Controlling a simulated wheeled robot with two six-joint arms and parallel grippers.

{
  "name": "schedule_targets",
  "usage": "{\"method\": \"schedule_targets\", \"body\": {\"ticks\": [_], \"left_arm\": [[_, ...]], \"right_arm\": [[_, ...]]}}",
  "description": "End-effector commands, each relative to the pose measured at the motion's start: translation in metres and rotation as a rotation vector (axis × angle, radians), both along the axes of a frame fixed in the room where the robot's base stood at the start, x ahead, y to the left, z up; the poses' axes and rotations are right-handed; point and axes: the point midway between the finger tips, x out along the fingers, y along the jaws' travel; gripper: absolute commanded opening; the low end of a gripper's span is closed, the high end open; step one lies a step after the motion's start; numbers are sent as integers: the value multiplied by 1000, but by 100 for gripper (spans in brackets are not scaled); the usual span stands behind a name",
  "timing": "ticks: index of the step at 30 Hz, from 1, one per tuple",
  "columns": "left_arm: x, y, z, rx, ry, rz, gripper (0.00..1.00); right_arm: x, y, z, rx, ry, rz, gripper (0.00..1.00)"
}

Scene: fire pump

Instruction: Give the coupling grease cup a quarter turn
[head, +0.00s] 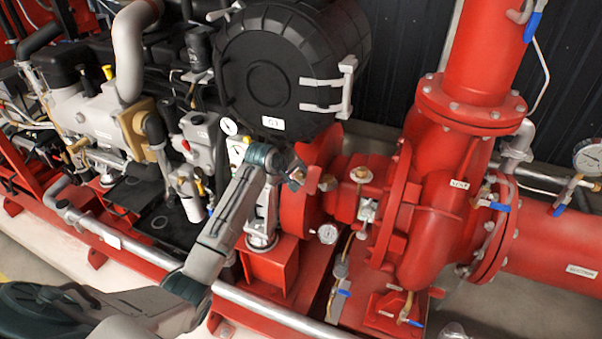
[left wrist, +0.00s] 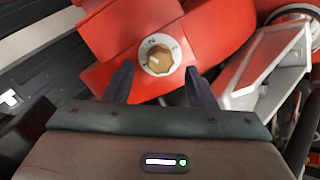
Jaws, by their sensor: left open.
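The coupling grease cup, a brass faceted cap (left wrist: 159,59) on a round white marked dial plate, sits on a red surface in the left wrist view. My left gripper (left wrist: 160,84) is open, its two dark fingers apart and pointing toward the cap. The cap shows just beyond and between the fingertips; contact is not visible. In the head view my left gripper (head: 294,174) is at the red coupling housing (head: 319,153), between engine and pump. Its fingers are small there, and I cannot clearly separate the cap from them. My right gripper is not in view.
Brass fittings (head: 361,173) stand on the red housing to the right. A black round air-filter housing (head: 275,75) hangs above the gripper. The red pump (head: 435,200) is at right, and a grey pipe (head: 270,312) runs along the front.

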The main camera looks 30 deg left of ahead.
Motion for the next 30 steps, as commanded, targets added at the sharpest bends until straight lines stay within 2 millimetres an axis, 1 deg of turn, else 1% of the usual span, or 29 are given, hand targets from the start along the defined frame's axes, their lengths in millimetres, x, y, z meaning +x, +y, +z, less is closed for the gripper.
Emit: {"method": "schedule_targets", "body": {"ticks": [1,6,11,18,25,30], "left_arm": [[5,-2,-4,-3,2,0,51],[16,-3,-18,-1,2,0,51],[21,-3,-23,0,0,-1,51],[21,-3,-23,0,0,-1,51],[21,-3,-23,0,0,-1,6],[21,-3,-23,5,1,-6,6]], "right_arm": [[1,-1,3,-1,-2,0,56],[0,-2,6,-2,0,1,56],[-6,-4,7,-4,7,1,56],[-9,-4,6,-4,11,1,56],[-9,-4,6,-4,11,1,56],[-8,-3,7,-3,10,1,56]]}}
